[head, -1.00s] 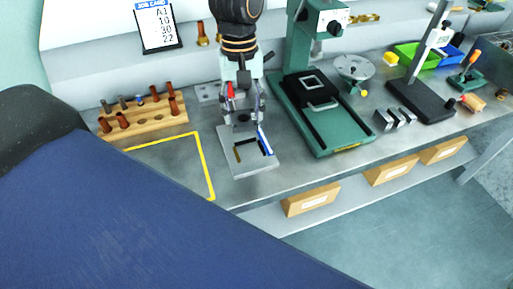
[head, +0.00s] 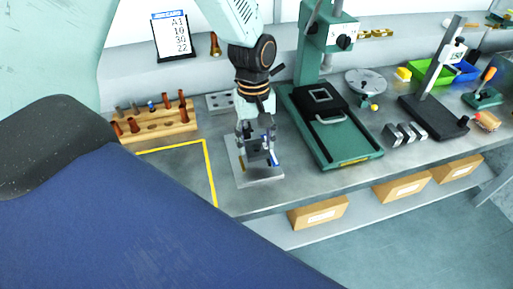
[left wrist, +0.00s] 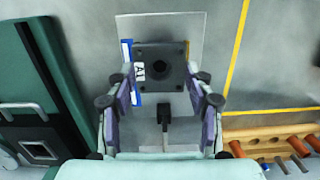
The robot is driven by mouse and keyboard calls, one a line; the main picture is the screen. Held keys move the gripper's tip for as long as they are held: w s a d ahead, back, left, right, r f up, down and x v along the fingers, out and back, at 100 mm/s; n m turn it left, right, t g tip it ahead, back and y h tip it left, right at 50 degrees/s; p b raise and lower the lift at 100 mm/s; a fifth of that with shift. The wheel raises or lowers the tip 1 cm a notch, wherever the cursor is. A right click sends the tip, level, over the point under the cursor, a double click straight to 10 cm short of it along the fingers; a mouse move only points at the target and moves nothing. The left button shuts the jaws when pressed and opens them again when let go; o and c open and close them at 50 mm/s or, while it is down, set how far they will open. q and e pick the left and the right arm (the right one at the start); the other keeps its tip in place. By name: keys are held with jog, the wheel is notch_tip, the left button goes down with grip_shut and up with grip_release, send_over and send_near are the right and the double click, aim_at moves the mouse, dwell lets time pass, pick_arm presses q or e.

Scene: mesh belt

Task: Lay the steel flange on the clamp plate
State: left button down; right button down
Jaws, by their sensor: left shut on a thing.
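The steel flange (left wrist: 160,68) is a dark square piece with a round central hole and a white A1 label beside it. My left gripper (head: 257,148) is shut on it, with one finger at each side in the left wrist view. The clamp plate (head: 262,181) is a light grey plate on the bench, and it also shows in the left wrist view (left wrist: 160,25). The flange is over its middle, between a blue strip (left wrist: 127,52) and a yellowish strip; I cannot tell whether it touches the plate. My right gripper is not in view.
A wooden rack (head: 160,127) with several brown pegs stands left of the plate, behind a yellow-outlined area (head: 175,165). A green press stand (head: 345,145) stands close on the right. A grey plate with holes (head: 219,103) lies behind. The bench's front edge is near.

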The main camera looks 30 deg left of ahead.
aim_at(254, 147)
pick_arm(q)
jog(key=f, duration=0.2)
jog(key=shift+a+f, duration=0.2)
jog(key=shift+f, duration=0.15)
jog(key=shift+a+f, duration=0.1)
jog(key=shift+a, duration=0.25)
jog(key=shift+d+f, duration=0.15)
jog(key=shift+d, duration=0.35)
jog(key=shift+a+f, duration=0.25)
jog(key=shift+f, duration=0.1)
jog(key=c, duration=1)
grip_release()
jog(key=shift+a+f, duration=0.1)
jog(key=shift+a, duration=0.05)
jog(key=o, duration=0.5)
jog(key=shift+d, duration=0.3)
jog(key=shift+a, duration=0.1)
jog(key=shift+a, duration=0.1)
